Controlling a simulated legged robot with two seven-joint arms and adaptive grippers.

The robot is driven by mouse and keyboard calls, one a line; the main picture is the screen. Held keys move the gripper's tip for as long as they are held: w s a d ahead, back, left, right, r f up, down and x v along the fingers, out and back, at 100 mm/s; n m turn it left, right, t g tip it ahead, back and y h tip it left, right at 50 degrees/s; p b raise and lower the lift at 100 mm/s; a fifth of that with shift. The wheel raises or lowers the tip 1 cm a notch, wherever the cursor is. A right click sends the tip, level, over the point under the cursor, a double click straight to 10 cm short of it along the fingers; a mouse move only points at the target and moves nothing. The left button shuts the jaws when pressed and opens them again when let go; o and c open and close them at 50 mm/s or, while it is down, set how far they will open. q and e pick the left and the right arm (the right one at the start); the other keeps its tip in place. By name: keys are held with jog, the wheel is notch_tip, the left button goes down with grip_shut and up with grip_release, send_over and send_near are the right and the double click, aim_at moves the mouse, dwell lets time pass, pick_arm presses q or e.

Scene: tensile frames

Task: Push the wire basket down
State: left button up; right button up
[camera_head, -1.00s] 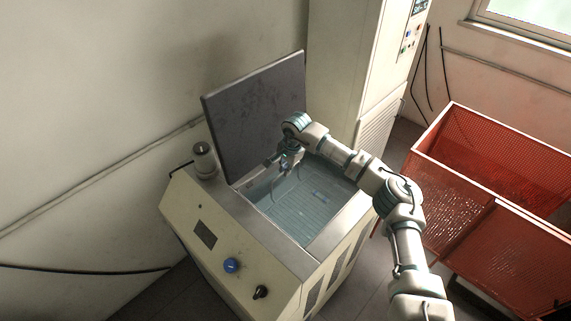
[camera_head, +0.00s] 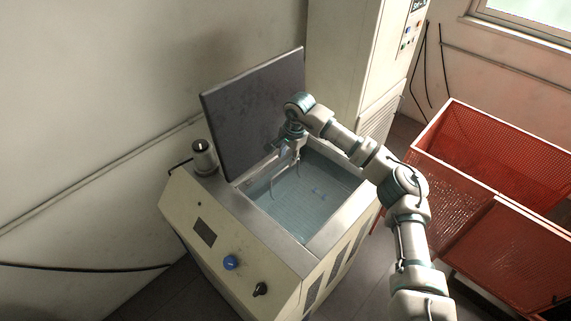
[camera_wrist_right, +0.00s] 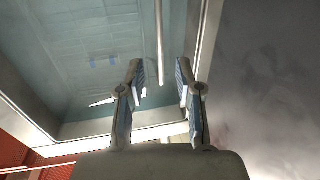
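The wire basket (camera_head: 312,203) lies in the open tank of the cream machine, its mesh seen faintly through bluish water. A thin, pale curved wire, which looks like its handle (camera_head: 272,186), rises near the tank's left rear side. My right gripper (camera_head: 290,156) points down over the rear of the tank, close to the top of this wire. In the right wrist view the gripper's two fingers (camera_wrist_right: 160,68) stand apart. A pale rod (camera_wrist_right: 159,42) shows in line with the gap between them; I cannot tell whether they touch it. My left gripper is out of view.
The raised dark lid (camera_head: 250,115) stands just behind my right gripper. The tank's metal rim (camera_head: 345,222) surrounds the water. A small cylinder (camera_head: 203,158) stands on the machine's left rear corner. Red mesh crates (camera_head: 480,165) are at the right, and a tall cabinet (camera_head: 355,60) is behind.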

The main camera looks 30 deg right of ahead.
jog(key=r, duration=0.3)
jog(key=s+r, duration=0.1)
jog(key=r, duration=0.1)
jog(key=shift+d+r, duration=0.2)
jog(key=shift+r, duration=0.1)
